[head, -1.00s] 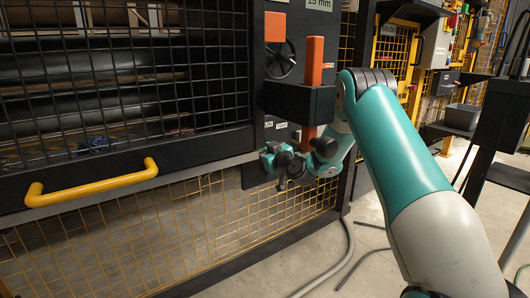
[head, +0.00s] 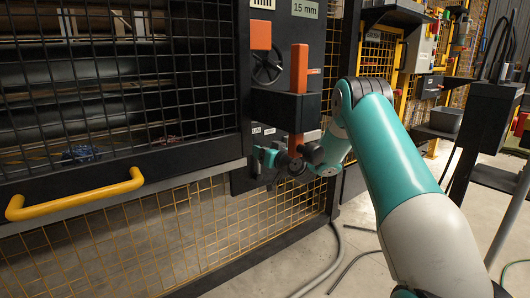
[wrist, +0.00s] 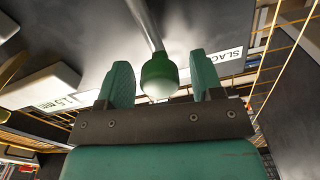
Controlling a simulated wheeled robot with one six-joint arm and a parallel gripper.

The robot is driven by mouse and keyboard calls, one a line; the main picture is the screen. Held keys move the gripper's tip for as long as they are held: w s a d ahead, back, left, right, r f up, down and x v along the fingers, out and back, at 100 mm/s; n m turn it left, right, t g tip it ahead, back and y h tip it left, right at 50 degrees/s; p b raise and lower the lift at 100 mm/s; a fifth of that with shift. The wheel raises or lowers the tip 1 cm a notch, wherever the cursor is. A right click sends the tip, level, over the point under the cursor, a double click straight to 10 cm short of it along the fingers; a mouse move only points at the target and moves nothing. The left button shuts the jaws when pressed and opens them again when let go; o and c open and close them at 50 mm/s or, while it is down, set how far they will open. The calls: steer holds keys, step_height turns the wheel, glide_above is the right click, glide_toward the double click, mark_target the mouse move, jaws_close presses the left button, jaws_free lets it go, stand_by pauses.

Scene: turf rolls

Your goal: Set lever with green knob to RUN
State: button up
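The green knob (wrist: 159,76) shows in the wrist view at the end of a pale metal lever shaft (wrist: 145,22). My gripper (wrist: 162,75) is open, with one green finger on each side of the knob and a small gap visible on both sides. A white label (wrist: 228,55) beside the right finger reads SLAC, its end cut off. No RUN label is legible. In the head view, my gripper (head: 267,160) is low at the dark machine panel, beneath a black box. The knob and lever cannot be made out there.
An orange vertical bar (head: 299,68) passes by the black box (head: 285,109) just above my gripper. A handwheel (head: 268,68) is higher up. A yellow handle (head: 75,194) and mesh guard lie left.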

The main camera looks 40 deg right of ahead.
steer(key=s+b, duration=0.4)
steer(key=s, duration=1.3)
steer(key=shift+s+d, duration=0.2)
steer(key=shift+d, duration=0.1)
